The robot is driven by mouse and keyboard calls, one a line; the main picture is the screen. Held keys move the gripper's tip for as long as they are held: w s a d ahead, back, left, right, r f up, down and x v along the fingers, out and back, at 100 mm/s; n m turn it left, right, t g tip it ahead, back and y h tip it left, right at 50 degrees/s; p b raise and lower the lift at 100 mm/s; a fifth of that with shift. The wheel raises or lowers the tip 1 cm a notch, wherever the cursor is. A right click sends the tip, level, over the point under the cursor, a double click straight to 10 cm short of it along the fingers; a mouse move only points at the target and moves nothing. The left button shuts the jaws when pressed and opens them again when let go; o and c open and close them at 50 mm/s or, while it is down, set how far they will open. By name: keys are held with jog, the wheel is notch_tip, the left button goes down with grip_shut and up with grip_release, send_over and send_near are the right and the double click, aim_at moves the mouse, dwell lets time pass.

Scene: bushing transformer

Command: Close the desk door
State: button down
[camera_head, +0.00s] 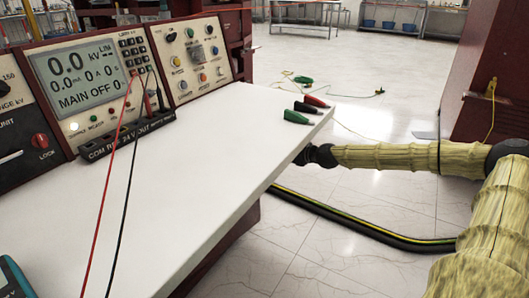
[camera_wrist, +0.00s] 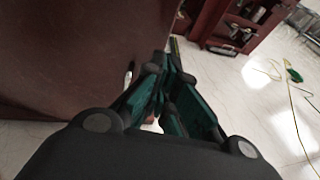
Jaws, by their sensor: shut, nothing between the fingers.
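The desk (camera_head: 190,180) has a white top and dark red sides, and fills the left of the head view. In the wrist view a large dark red panel (camera_wrist: 70,50) fills the upper left; it looks like the desk door, but its hinge and how far it stands open are not visible. My gripper (camera_wrist: 166,62) is shut and empty, with teal and black fingers at the right edge of this panel. I cannot tell whether they touch it. In the head view my arm reaches in from the right, and my gripper is hidden at the desk's right edge.
A control panel (camera_head: 85,75) stands on the desk, with red and black leads. Several coloured clips (camera_head: 297,117) lie near the desk's right corner. A black cable (camera_head: 350,232) and a yellow-green wire (camera_wrist: 290,105) lie on the floor. A dark red cabinet (camera_head: 490,75) stands at right.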

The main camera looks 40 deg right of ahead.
jog(key=r+b+x, duration=0.1)
jog(key=b+x, duration=0.4)
jog(key=x, duration=0.2)
jog(key=shift+w+a+b, duration=0.2)
jog(key=shift+w+b, duration=0.05)
jog(key=shift+b, duration=0.05)
dwell(0.3)
